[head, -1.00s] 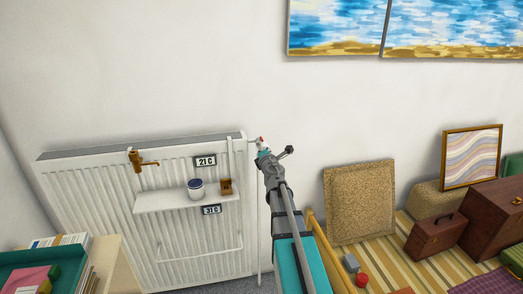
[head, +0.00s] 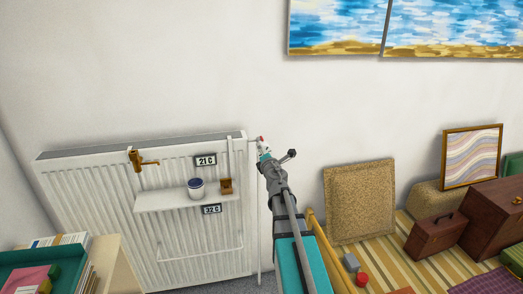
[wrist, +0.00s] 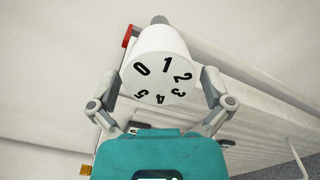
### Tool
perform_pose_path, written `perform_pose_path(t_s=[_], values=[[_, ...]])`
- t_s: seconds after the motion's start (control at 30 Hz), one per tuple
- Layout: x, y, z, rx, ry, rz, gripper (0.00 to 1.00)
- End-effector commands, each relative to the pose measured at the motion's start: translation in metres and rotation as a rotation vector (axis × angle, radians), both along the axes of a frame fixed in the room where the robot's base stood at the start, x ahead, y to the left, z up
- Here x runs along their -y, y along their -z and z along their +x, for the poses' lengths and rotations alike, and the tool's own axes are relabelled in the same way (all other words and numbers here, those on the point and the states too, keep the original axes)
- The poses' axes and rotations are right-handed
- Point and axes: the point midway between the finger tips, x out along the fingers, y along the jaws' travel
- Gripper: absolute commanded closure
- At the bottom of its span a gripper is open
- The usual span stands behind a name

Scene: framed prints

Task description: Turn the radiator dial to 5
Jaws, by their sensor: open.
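The radiator dial (wrist: 160,80) is a white round knob with black numbers 0 to 5 on its face. In the wrist view 1 is near the top, 0 at upper left and 5 at lower left. A red mark (wrist: 128,36) sits behind its upper left edge, between the directions of 0 and 1. My gripper (wrist: 161,88) is open, with one finger on each side of the dial; I cannot tell whether they touch it. In the head view my gripper (head: 265,158) is at the radiator's upper right corner and mostly hides the dial.
The white radiator (head: 100,200) carries a shelf (head: 160,200) with a cup (head: 196,188) and a small brown object (head: 226,186). Displays read 21 C (head: 206,160) and 32 C (head: 211,209). A cork board (head: 360,200) leans on the wall at right.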

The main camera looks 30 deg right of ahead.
Motion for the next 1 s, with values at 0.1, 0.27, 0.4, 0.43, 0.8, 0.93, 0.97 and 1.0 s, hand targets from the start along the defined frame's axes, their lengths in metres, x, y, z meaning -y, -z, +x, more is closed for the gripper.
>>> perform_pose_path(t_s=[0.1, 0.27, 0.4, 0.43, 0.8, 0.93, 0.97, 1.0], values=[[-0.006, 0.000, -0.023, 0.000, 0.000, 0.000, 0.00], [-0.014, 0.000, -0.048, 0.000, -0.001, 0.000, 0.00], [-0.018, 0.000, -0.066, 0.000, -0.001, 0.000, 0.00], [-0.019, 0.000, -0.069, 0.000, -0.001, 0.000, 0.00], [-0.023, 0.000, -0.084, 0.000, -0.002, 0.000, 0.00], [-0.022, 0.000, -0.083, 0.000, -0.002, 0.000, 0.00], [-0.022, 0.000, -0.083, 0.000, -0.002, 0.000, 0.00], [-0.022, 0.000, -0.083, 0.000, -0.002, 0.000, 0.00]])
